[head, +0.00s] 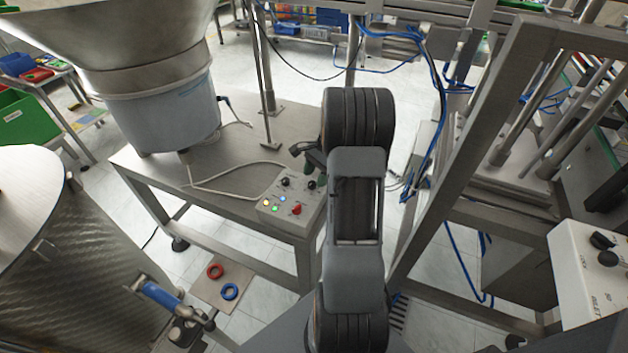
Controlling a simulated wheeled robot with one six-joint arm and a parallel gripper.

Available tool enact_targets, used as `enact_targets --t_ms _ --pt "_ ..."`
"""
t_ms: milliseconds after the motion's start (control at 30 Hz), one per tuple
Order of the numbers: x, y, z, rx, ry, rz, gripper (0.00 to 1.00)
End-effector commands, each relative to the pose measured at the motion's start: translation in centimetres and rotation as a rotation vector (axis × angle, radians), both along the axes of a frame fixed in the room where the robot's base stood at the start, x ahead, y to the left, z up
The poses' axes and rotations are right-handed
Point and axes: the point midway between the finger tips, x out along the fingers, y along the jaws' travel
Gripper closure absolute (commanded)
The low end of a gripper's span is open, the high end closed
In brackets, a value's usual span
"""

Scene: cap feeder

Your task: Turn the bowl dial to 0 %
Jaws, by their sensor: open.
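A small light control box (287,216) sits on the front right corner of the steel table. It has a black dial (285,183) at its back left, a second black dial (312,184) at its back right and a red knob (296,209) at the front. The labels are too small to read, so I cannot tell which dial is the bowl's or its setting. My gripper (307,166) is open just above and behind the box, close to the right black dial. My arm partly hides it. I cannot tell whether it touches the dial.
A large steel bowl feeder (157,105) stands on the table (230,160) at the left. A cable runs from it towards the box. Steel frame posts (440,190) with blue hoses stand close right of my arm. Another control box (590,275) is at far right.

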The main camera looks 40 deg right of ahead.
Motion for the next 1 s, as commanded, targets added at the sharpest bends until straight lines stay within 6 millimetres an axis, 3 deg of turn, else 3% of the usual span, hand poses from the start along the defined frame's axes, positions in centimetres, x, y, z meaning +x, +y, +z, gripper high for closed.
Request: enact_targets --t_ms 200,567,1000 --pt "0.0 0.7 -1.5 0.001 0.002 0.001 0.46" --pt "0.0 0.8 -1.8 0.000 0.001 0.001 0.46" --pt "0.0 0.7 -1.8 0.000 0.001 0.001 0.88"
